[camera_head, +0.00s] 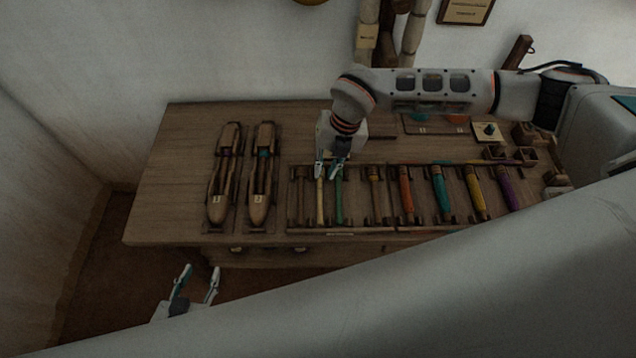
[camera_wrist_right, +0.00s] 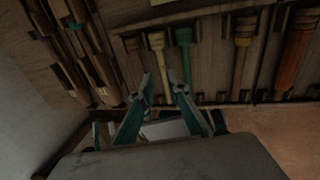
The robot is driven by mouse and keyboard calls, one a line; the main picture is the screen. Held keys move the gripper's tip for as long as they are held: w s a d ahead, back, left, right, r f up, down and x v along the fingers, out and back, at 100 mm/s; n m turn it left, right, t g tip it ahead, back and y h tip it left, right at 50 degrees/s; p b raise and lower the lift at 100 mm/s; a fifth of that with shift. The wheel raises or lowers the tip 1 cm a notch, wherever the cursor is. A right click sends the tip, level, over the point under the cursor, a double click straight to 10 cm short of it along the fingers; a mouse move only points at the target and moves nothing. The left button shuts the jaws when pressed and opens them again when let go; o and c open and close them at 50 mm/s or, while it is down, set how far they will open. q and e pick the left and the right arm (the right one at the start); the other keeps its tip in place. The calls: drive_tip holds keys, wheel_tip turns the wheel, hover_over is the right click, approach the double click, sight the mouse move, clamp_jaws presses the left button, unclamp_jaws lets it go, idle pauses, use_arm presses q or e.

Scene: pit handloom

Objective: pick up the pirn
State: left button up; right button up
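Several pirns lie side by side in a wooden rack (camera_head: 360,231) on the table. A cream pirn (camera_head: 320,203) and a green pirn (camera_head: 340,207) lie near its left end, with tan (camera_head: 376,198), orange (camera_head: 406,197), teal (camera_head: 441,194), yellow (camera_head: 475,194) and purple (camera_head: 504,188) ones to the right. My right gripper (camera_head: 327,174) is open and empty over the far ends of the cream and green pirns. In the right wrist view its fingertips (camera_wrist_right: 162,82) frame the cream pirn (camera_wrist_right: 158,58), with the green one (camera_wrist_right: 184,58) beside it. My left gripper (camera_head: 201,270) is open and empty, off the table's front edge.
Two wooden shuttles (camera_head: 220,190) (camera_head: 261,190) lie left of the rack. Small wooden boxes (camera_head: 527,134) and a card with a dark knob (camera_head: 489,131) stand at the back right. The table's left end (camera_head: 165,190) is bare. My arm covers the lower right.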

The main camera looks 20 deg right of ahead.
sight(321, 185)
drive_tip(key=x, duration=0.7)
drive_tip(key=shift+w+d+f, duration=0.1)
drive_tip(key=shift+d+f, duration=0.1)
drive_tip(key=shift+f, duration=0.15)
clamp_jaws()
